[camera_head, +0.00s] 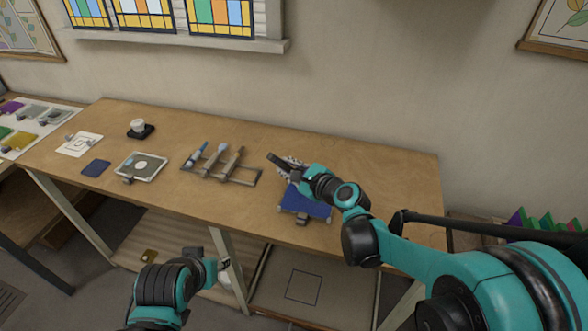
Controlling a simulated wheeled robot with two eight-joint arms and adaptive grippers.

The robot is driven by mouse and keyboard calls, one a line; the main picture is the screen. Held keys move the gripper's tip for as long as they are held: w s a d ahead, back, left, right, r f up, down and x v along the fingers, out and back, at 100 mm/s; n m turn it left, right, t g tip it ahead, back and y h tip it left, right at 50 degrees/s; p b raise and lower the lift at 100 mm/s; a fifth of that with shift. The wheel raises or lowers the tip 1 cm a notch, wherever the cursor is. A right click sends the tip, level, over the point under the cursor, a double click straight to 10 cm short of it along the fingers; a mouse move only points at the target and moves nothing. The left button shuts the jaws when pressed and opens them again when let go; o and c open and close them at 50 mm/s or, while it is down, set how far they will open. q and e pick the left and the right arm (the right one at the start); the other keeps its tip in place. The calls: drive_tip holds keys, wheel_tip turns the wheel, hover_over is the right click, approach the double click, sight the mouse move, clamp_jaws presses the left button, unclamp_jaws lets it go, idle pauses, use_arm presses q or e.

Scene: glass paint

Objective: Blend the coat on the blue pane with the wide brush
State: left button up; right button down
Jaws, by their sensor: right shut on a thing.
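The blue pane (304,206) lies in a small holder near the front edge of the workbench, right of the middle. My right gripper (288,170) is above the pane's back left part. It is shut on a dark-handled tool, which looks like the wide brush (275,160); the handle sticks out to the upper left. The bristles are hidden by the gripper and arm, so I cannot tell whether they touch the pane. My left gripper (222,265) is low in front of the bench; its fingers are too small to read.
A rack (243,181) with several tools stands left of the pane. The bench's right end (405,170) is clear.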

drive_tip(key=shift+w+a, duration=0.25)
drive_tip(key=shift+a, duration=0.55)
drive_tip(key=shift+w+a, duration=0.25)
drive_tip(key=shift+a, duration=0.55)
wheel_tip(320, 180, up, 5)
drive_tip(key=p, duration=0.4)
drive_tip(key=shift+r, duration=0.1)
